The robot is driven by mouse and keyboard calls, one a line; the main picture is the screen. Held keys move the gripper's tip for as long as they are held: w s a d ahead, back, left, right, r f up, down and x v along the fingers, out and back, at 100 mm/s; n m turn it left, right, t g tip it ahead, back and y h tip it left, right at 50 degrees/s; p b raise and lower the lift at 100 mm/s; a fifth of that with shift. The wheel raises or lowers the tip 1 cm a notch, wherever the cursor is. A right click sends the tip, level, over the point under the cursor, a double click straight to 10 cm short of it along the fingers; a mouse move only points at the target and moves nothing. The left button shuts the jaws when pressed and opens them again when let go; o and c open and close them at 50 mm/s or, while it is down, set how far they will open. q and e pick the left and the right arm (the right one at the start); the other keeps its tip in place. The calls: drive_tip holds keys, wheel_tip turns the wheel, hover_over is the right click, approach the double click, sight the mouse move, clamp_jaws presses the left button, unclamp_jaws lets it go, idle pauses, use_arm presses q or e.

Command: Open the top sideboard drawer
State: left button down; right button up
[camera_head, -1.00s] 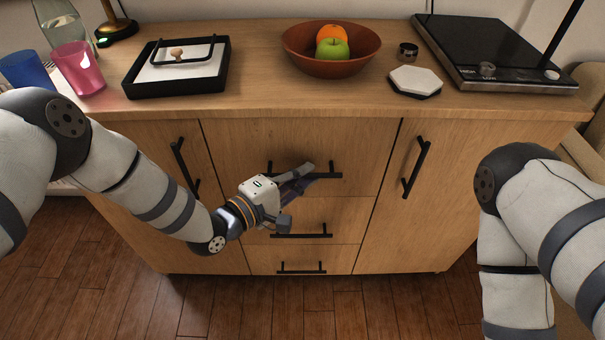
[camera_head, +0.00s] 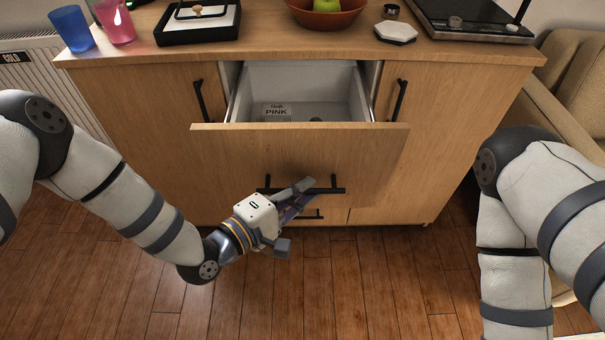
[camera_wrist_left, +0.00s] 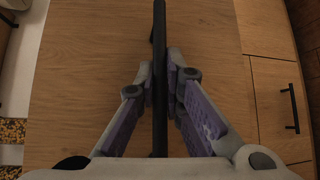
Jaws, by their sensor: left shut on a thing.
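The top sideboard drawer (camera_head: 300,152) stands well open in the head view, its grey inside showing above the wooden front. My left gripper (camera_head: 300,190) is at the drawer's black bar handle (camera_head: 325,190). In the left wrist view the fingers (camera_wrist_left: 166,85) are closed from both sides on the handle (camera_wrist_left: 159,100), which runs between them. The right arm (camera_head: 545,215) shows at the right, but its gripper is out of view.
The sideboard top (camera_head: 290,48) carries a bowl (camera_head: 327,14), a black tray (camera_head: 198,30), cups and a scale-like black appliance (camera_head: 470,18). An armchair (camera_head: 570,90) stands at the right. Wooden floor (camera_head: 340,290) is clear in front.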

use_arm(q)
drive_tip(key=shift+s+p, duration=0.4)
drive_tip(key=shift+s, duration=2.05)
use_arm(e)
drive_tip(key=shift+w+r, duration=0.55)
drive_tip(key=shift+r, duration=0.05)
use_arm(q)
drive_tip(key=c, duration=1.7)
unclamp_jaws()
drive_tip(key=v, duration=1.2)
